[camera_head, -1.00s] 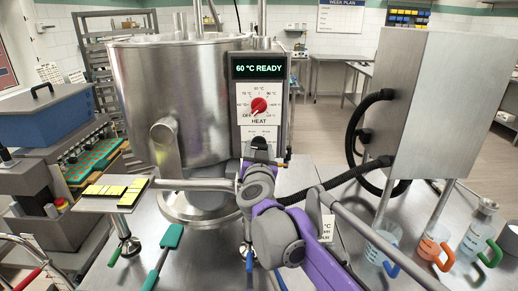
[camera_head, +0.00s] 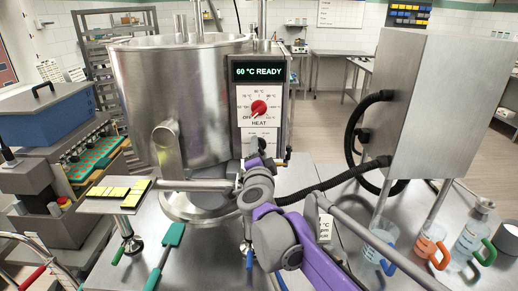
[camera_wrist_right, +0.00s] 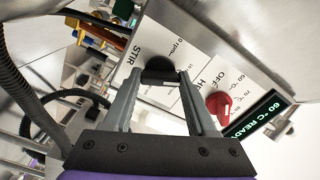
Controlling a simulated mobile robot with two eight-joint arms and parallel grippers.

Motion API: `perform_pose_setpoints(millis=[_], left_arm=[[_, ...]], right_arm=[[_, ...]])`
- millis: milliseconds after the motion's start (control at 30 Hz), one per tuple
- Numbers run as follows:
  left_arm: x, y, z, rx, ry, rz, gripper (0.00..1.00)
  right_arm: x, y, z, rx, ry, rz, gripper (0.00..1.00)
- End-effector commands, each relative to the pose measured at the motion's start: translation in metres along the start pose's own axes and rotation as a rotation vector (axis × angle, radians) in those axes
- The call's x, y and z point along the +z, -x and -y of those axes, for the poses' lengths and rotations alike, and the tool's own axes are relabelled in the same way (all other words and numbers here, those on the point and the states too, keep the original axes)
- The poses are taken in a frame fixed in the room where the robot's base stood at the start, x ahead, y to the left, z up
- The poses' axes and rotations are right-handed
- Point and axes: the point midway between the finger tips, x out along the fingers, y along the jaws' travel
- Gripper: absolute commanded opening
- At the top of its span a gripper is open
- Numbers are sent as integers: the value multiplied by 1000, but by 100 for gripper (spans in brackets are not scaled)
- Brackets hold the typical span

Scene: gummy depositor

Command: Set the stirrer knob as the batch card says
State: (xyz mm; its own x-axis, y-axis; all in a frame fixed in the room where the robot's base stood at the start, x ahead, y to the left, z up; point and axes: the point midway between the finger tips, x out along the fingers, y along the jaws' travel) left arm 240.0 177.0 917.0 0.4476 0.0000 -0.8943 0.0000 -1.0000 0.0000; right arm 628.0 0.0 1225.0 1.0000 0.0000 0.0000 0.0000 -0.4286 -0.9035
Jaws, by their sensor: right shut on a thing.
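The stirrer knob (camera_wrist_right: 159,66) is black and sits on a white plate marked STIR in the right wrist view. My right gripper (camera_wrist_right: 160,80) is shut on it, one finger on each side. The knob's setting cannot be read. A white card (camera_head: 325,228) with °C print stands behind my right arm, partly covered. My left gripper is not in view.
The red heat knob (camera_head: 259,107) is just above, under the display (camera_head: 259,72) reading 60 °C READY. The steel kettle (camera_head: 170,100) stands left of the panel. A black hose (camera_head: 335,180) runs behind my arm to a steel cabinet (camera_head: 440,110). Several jugs stand at right.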

Motion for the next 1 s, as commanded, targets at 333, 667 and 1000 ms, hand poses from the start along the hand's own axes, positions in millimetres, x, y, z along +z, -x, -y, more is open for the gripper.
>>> perform_pose_setpoints(millis=[333,667,1000], left_arm=[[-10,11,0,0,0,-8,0],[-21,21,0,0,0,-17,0],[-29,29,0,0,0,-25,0]], right_arm=[[-1,0,2,-1,-330,0,2],[-1,0,2,-1,-635,0,2],[-1,0,1,-1,-864,0,2]])
